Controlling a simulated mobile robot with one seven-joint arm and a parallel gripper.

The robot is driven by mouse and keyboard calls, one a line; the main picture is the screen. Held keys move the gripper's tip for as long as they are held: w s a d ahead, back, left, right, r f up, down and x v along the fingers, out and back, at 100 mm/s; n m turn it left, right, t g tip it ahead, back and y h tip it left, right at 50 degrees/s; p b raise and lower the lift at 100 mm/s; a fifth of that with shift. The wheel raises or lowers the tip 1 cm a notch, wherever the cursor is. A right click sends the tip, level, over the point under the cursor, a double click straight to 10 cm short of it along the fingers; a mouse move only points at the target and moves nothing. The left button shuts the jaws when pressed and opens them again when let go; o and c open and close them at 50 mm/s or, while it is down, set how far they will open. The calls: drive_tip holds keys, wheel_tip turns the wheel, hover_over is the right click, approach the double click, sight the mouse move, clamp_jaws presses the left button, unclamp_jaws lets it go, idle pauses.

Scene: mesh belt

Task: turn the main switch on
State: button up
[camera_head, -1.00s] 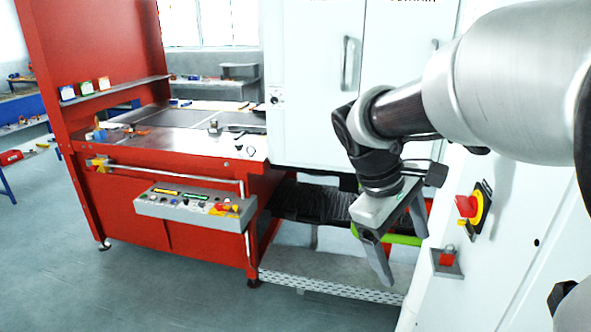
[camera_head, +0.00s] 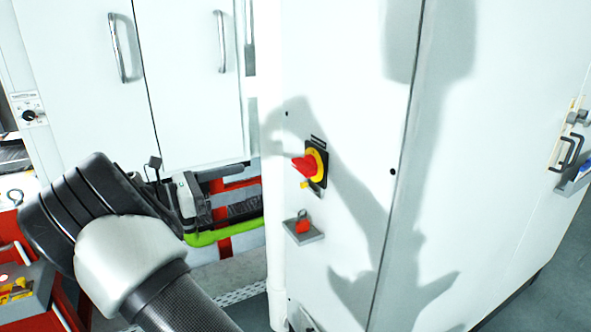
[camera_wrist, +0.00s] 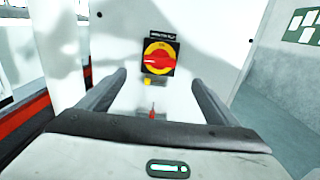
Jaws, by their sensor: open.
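The main switch (camera_head: 310,166) is a red rotary handle on a yellow disc and black plate, fixed to the white cabinet face (camera_head: 345,70). In the wrist view the switch (camera_wrist: 159,57) is upper centre, its red handle lying roughly crosswise. A small yellow piece (camera_wrist: 148,81) hangs just below it. My gripper (camera_wrist: 158,84) is open and empty, its two fingers pointing toward the cabinet on either side below the switch, apart from it.
A small grey bracket with a red block (camera_head: 303,227) sticks out below the switch. A green bar (camera_head: 222,234) runs at the machine opening to the left. White doors with handles (camera_head: 118,48) stand further left. The cabinet face right of the switch is clear.

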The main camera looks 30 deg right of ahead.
sight(298, 167)
drive_tip(key=d, duration=0.5)
drive_tip(key=d+b, duration=0.1)
drive_tip(key=d, duration=0.4)
drive_tip(key=s+d, duration=0.1)
drive_tip(key=d, duration=0.4)
drive_tip(key=shift+c, duration=0.4)
drive_tip(key=c, duration=1)
